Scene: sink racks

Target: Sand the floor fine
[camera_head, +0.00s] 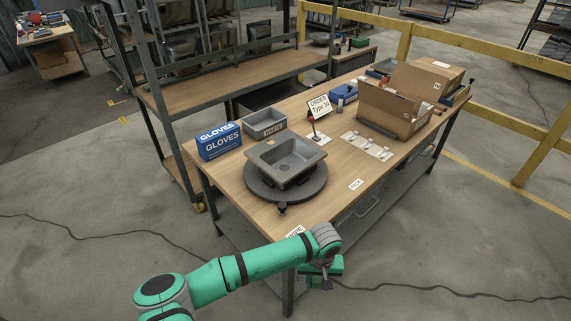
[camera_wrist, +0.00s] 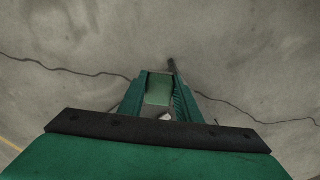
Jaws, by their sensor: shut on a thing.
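A grey sink (camera_head: 286,158) with a drain hole in its basin floor sits on a dark round turntable (camera_head: 262,190) on the workbench. My gripper (camera_head: 326,280) is out past the bench's near edge, low and in front of it, away from the sink. In the wrist view my gripper (camera_wrist: 158,92) points down at bare concrete, its green fingers shut on a pale green block (camera_wrist: 158,88). A short dark piece (camera_wrist: 171,66) shows just beyond the fingertips; I cannot tell whether it belongs to the block. The block's underside is hidden.
On the bench (camera_head: 232,190) stand a blue gloves box (camera_head: 219,141), a grey waste bin (camera_head: 265,124), an order sign reading Type 30 (camera_head: 319,106), a white sheet with small items (camera_head: 366,146) and open cardboard boxes (camera_head: 393,108). A yellow rail (camera_head: 545,150) runs at right.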

